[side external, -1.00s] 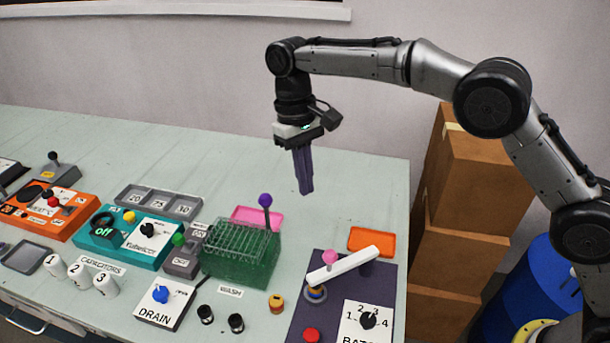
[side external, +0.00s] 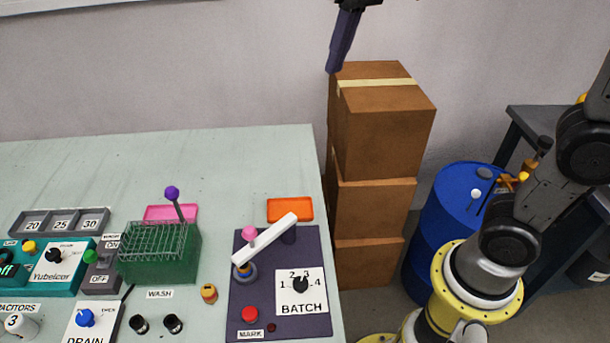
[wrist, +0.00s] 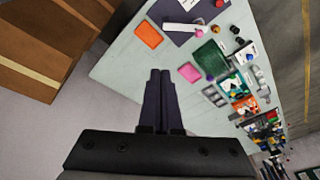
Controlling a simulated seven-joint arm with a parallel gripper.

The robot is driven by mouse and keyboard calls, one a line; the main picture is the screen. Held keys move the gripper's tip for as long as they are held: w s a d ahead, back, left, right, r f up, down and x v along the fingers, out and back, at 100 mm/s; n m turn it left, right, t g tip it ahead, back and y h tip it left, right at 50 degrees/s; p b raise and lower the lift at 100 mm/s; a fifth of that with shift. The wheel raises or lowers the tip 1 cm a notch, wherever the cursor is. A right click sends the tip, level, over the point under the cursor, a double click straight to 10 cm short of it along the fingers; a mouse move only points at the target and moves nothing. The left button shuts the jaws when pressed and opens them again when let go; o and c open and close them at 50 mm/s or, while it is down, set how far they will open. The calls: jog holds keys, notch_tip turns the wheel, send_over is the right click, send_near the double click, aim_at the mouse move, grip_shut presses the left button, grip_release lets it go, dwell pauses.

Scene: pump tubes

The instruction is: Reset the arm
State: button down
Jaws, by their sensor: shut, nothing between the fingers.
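My gripper (side external: 336,65) shows at the top of the side view, high up by the wall and the top of the stacked boxes. Only its dark fingers and a bit of the wrist are in frame there. In the wrist view my gripper (wrist: 160,75) has its two fingers together with nothing between them. My arm's lower links stand at the right of the side view; the links between them and the gripper are out of frame.
Stacked cardboard boxes (side external: 382,125) stand beside the table (side external: 255,160). A blue barrel (side external: 445,215) is right of them. The table holds a green rack (side external: 160,262), a purple batch panel (side external: 255,292) with a white lever (side external: 265,240), an orange tray (side external: 290,209) and a pink tray (side external: 160,212).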

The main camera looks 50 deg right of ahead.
jog(key=s+d+f+t, duration=0.1)
jog(key=s+d+f, duration=0.1)
jog(key=s, duration=0.4)
jog(key=s+d+f+t, duration=0.1)
jog(key=s+d+f, duration=0.2)
jog(key=s, duration=0.3)
jog(key=s+f+t, duration=0.1)
jog(key=s+f, duration=0.2)
jog(key=f, duration=0.5)
jog(key=shift+s+d+f+n+h, duration=0.2)
jog(key=shift+s+d+n+h, duration=0.1)
jog(key=shift+n+h, duration=0.1)
